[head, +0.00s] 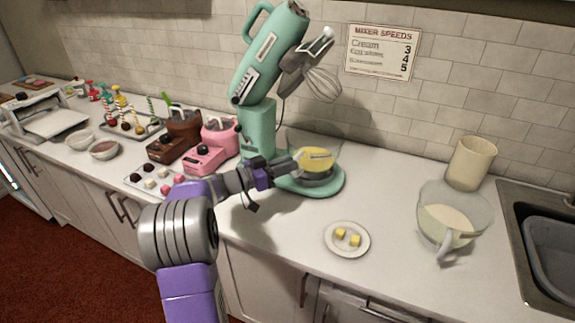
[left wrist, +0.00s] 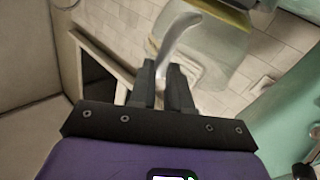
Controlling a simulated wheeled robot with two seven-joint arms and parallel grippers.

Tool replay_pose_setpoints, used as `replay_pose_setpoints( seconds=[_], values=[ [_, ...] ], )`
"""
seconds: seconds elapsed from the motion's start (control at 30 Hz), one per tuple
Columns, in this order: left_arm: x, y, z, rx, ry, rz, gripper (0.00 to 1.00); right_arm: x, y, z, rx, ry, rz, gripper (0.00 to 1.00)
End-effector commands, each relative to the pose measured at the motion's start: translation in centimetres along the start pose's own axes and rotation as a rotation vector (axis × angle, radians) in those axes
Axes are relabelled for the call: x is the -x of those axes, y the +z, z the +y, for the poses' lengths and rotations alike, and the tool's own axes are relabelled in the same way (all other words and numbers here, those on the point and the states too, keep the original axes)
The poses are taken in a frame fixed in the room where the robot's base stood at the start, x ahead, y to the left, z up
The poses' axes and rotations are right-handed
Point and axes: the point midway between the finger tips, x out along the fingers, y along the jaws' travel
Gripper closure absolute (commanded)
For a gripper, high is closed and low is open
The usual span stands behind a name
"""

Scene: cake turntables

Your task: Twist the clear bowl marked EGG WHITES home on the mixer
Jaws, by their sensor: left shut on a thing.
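The mint-green mixer (head: 259,128) stands against the wall with its head tilted up and its whisk (head: 322,84) raised. A clear bowl (head: 318,158) with yellow contents is at the mixer's round base (head: 325,187); whether it is seated or turned in I cannot tell. My left gripper (head: 286,164) reaches the bowl's left side. In the left wrist view my left gripper (left wrist: 165,88) is shut on the pale curved handle (left wrist: 178,36) of the clear bowl (left wrist: 215,45). Another clear handled bowl (head: 450,216) with cream-coloured contents stands at right. No marking is readable on either bowl. My right gripper is not in view.
A plate (head: 347,239) with butter-like yellow pieces lies in front. A cream canister (head: 471,163) and a sink (head: 548,255) are at right. A pink pot device (head: 207,157) and sweets crowd the left. The counter between plate and right bowl is clear.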

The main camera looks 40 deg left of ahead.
Motion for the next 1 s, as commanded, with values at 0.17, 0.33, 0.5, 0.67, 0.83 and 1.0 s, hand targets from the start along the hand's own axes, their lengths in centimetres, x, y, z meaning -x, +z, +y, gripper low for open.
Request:
replay_pose_setpoints(
  seconds=[0.17,0.33,0.5,0.67,0.83,1.0],
  values=[
    [0.2,0.0,-0.5,-0.002,0.028,-0.007,1.0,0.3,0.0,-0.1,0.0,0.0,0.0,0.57],
    [0.2,0.0,-0.5,-0.003,0.028,-0.006,1.0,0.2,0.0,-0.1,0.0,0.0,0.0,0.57],
    [0.2,-0.1,-0.5,-0.003,0.028,-0.005,0.61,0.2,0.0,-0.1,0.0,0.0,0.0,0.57],
    [0.2,-0.1,-0.4,-0.002,0.029,-0.004,0.53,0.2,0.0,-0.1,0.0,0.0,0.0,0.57],
    [0.3,-0.1,-0.4,-0.002,0.029,-0.004,0.53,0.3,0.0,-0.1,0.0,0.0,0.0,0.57],
    [1.9,-0.2,-0.6,0.0,0.026,-0.003,0.53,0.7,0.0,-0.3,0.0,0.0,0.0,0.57]
  ],
)
